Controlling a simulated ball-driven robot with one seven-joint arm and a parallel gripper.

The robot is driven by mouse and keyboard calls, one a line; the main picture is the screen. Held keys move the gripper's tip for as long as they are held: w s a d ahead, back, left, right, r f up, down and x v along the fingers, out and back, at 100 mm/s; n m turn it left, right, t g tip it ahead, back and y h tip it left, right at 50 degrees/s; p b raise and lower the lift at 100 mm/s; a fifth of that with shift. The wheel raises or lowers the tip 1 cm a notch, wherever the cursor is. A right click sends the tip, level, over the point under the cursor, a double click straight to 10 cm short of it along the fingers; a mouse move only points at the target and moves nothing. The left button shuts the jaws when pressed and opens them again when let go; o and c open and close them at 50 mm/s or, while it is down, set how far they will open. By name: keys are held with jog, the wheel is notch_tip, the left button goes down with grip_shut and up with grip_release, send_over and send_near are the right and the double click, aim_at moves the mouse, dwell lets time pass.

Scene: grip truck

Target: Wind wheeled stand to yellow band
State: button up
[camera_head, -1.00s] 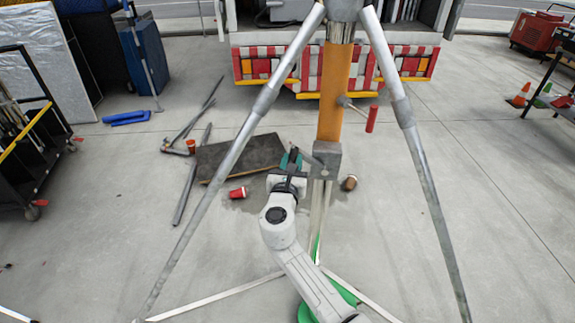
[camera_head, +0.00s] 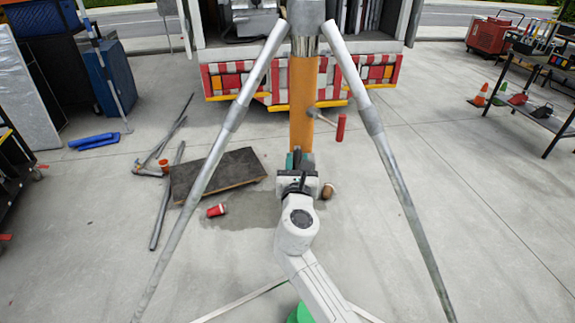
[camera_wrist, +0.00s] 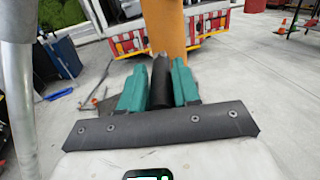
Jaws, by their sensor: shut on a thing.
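The stand has an orange column (camera_head: 303,105) with silver sloping legs (camera_head: 390,165) on both sides. A side crank with a red grip (camera_head: 341,126) sticks out to the right of the column. My gripper (camera_head: 298,161) is right in front of the column's lower end and hides the grey box there. In the wrist view, its green fingers (camera_wrist: 159,82) are closed around a dark upright handle (camera_wrist: 161,88), with the orange column (camera_wrist: 165,25) just behind. The stand's wheels are out of view. I cannot pick out a yellow band on the stand.
A truck with a red and white bumper (camera_head: 225,82) stands behind. A dark board (camera_head: 220,172), a red cup (camera_head: 217,210), a brown cup (camera_head: 327,191) and metal poles (camera_head: 165,205) lie on the floor. A rack (camera_head: 520,95) stands right. The right floor is mostly clear.

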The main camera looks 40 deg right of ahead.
jog(key=s+d+f, duration=0.1)
jog(key=s+d, duration=0.1)
jog(key=s+d+f+b, duration=0.1)
jog(key=s+d, duration=0.1)
jog(key=s+d+f, duration=0.1)
jog(key=s+d, duration=0.1)
jog(key=shift+s+d+f, duration=0.1)
jog(key=shift+s+f, duration=0.15)
jog(key=shift+f, duration=0.1)
jog(key=shift+c, duration=0.4)
jog(key=s+d+f+b, duration=0.3)
jog(key=f+b, duration=0.5)
jog(key=f, duration=0.1)
jog(key=w+a+f+b, duration=0.2)
jog(key=f+b, duration=0.3)
jog(key=w+a+f+b, duration=0.2)
jog(key=f+b, duration=0.3)
jog(key=f, duration=0.1)
jog(key=shift+b, duration=0.4)
jog(key=shift+o, duration=0.3)
jog(key=w+a, duration=0.1)
jog(key=w+a+f+b, duration=0.1)
jog(key=w, duration=0.1)
jog(key=shift+a+f, duration=0.15)
jog(key=shift+a, duration=0.25)
jog(key=shift+w+a, duration=0.15)
jog(key=o, duration=0.6)
jog(key=shift+w, duration=0.1)
jog(key=o, duration=0.4)
jog(key=shift+r, duration=0.35)
